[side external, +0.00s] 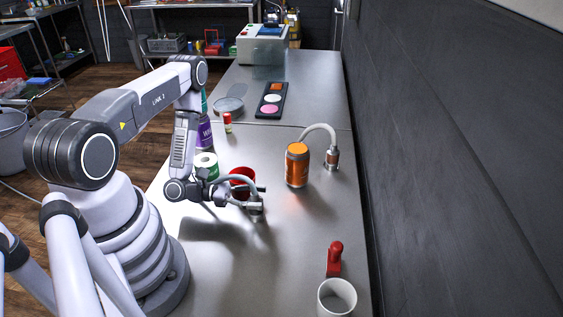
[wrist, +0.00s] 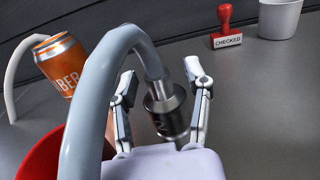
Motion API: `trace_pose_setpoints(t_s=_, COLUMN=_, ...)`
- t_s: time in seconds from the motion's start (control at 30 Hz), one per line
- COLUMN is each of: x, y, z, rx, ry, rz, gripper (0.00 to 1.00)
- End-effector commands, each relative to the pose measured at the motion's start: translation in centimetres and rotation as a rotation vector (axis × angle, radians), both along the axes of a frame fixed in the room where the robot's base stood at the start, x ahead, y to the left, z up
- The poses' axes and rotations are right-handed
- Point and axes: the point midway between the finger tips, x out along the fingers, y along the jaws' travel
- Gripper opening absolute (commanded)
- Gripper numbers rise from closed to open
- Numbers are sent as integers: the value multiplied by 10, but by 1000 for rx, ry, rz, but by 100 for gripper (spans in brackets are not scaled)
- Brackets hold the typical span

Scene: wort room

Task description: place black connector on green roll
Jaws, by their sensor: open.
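A dark connector (wrist: 166,110) with a metallic end hangs from a thick grey hose in the wrist view, and it also shows in the side external view (side external: 257,212). My gripper (wrist: 163,78) is open, with one finger on either side of the connector. Contact between them cannot be told. In the side external view my gripper (side external: 262,197) is low over the table. The green roll (side external: 212,174) stands upright with a white top, left of the red cup and behind my wrist, which hides part of it. The roll is not seen in the wrist view.
A red cup (side external: 243,174) is close behind my gripper. An orange can (side external: 297,168) and a second hose connector (side external: 332,160) stand to the right. A red stamp (side external: 334,262) and white cup (side external: 337,297) are in front. The metal table's middle is clear.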

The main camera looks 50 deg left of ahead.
Motion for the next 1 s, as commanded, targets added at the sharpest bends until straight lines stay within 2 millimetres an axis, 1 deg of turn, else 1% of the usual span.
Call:
trace_pose_setpoints(t_s=0.07, x=0, y=0, z=3, rx=0, ry=0, rz=0, gripper=49)
trace_pose_setpoints(t_s=0.17, x=-5, y=7, z=3, rx=-1, ry=0, rz=5, gripper=49)
trace_pose_setpoints(t_s=0.4, x=-30, y=32, z=3, rx=-1, ry=-1, rz=8, gripper=49)
trace_pose_setpoints(t_s=0.6, x=-47, y=48, z=3, rx=0, ry=-1, rz=4, gripper=49)
trace_pose_setpoints(t_s=0.67, x=-49, y=51, z=3, rx=0, ry=-1, rz=4, gripper=49)
trace_pose_setpoints(t_s=0.77, x=-50, y=54, z=8, rx=15, ry=-12, rz=-23, gripper=49)
trace_pose_setpoints(t_s=0.87, x=-46, y=54, z=27, rx=64, ry=-48, rz=-111, gripper=49)
trace_pose_setpoints(t_s=0.97, x=-40, y=50, z=62, rx=160, ry=-110, rz=-281, gripper=49)
trace_pose_setpoints(t_s=1.0, x=-38, y=47, z=78, rx=210, ry=-141, rz=-365, gripper=49)
